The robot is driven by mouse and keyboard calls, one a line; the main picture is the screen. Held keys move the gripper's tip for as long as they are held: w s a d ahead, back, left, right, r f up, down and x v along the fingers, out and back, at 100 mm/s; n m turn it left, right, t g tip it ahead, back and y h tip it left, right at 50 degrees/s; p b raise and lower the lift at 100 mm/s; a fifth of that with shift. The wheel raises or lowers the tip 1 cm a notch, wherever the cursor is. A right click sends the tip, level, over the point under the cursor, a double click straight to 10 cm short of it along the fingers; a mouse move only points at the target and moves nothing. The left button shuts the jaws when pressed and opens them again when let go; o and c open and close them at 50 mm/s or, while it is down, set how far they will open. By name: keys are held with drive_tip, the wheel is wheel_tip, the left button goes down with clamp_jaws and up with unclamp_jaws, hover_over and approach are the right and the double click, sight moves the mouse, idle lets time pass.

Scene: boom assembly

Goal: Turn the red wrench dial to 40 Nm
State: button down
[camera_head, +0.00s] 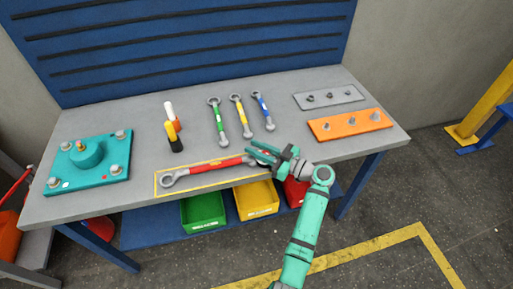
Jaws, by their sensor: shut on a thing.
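The red wrench (213,166) lies along the front of the grey workbench, within a yellow outlined rectangle. Its ring head is at the left and its body runs right toward my gripper. My gripper (254,156) is at the right end of the red wrench, shut on that end. The dial is hidden by the gripper or too small to make out, and no Nm reading can be read.
Green, yellow and blue wrenches (239,115) lie behind. A teal block with bolts (88,163) is at the left, with markers (173,138) nearby. Grey and orange plates (350,123) lie at the right. Coloured bins (203,212) stand below the bench.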

idle(0.4)
drive_tip(key=c, duration=1.5)
unclamp_jaws()
drive_tip(key=v, duration=1)
drive_tip(key=shift+s+d, duration=0.15)
drive_tip(key=shift+d, duration=0.2)
